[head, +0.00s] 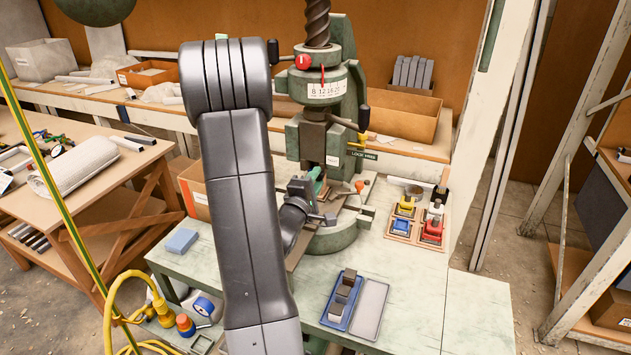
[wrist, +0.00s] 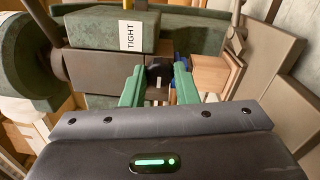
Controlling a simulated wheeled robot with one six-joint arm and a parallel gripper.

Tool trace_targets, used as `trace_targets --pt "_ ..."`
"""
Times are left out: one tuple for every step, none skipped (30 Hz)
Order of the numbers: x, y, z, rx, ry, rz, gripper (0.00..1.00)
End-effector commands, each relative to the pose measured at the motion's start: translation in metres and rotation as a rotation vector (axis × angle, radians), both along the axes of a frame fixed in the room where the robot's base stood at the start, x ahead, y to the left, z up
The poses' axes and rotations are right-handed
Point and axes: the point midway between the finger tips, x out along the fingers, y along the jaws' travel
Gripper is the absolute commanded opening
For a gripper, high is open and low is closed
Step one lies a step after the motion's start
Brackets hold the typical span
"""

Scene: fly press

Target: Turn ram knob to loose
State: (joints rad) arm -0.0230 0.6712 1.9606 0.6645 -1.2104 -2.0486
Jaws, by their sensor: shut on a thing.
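The ram knob (wrist: 159,72) is black with a pale mark and sits between the green fingers of my gripper (wrist: 160,78) in the wrist view. My gripper is shut on it. A white label (wrist: 130,36) reading TIGHT is on the green block just above and left of the knob. In the head view my gripper (head: 319,180) reaches in at the front of the green fly press (head: 309,140), below its ram. The knob itself is hidden there by my gripper and arm, so I cannot read its turn from that view.
A screw with a numbered dial (head: 325,91) and a red knob (head: 303,62) stands above. On the pale green bench are a blue tray (head: 335,318) with grey blocks, wooden trays (head: 402,229) of coloured parts and a blue block (head: 182,241). The bench's front right is clear.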

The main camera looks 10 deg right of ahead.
Motion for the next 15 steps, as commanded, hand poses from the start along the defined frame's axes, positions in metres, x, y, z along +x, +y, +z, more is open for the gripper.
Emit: trace_targets --pt "-0.0001 0.0001 -0.0006 0.000 0.001 0.000 0.29" --pt "-0.0001 0.0001 -0.0006 0.000 0.001 0.000 0.35" --pt "-0.0001 0.0001 -0.0005 0.000 0.001 0.000 0.42" --pt "-0.0001 0.0001 -0.0005 0.000 0.001 0.000 0.48" --pt "-0.0001 0.0001 -0.0005 0.000 0.001 0.000 0.49" --pt "-0.0001 0.0000 -0.0004 0.001 0.001 0.000 0.49" --pt "-0.0001 0.0000 -0.0004 0.001 0.001 0.000 0.49" --pt "-0.0001 0.0000 -0.0004 0.001 0.001 0.000 0.49" --pt "-0.0001 0.0000 -0.0003 0.001 0.001 0.000 0.49" --pt "-0.0001 0.0000 -0.0003 0.001 0.001 0.000 0.49" --pt "-0.0001 0.0000 -0.0003 0.001 0.001 0.000 0.49" --pt "-0.0003 0.0003 -0.0003 0.001 0.001 0.000 0.49" --pt "-0.0008 0.0006 -0.0005 0.001 0.001 0.000 0.49" --pt "-0.0017 0.0014 -0.0007 0.001 0.000 0.000 0.49" --pt "-0.0037 0.0029 -0.0012 0.001 0.000 0.001 0.49"
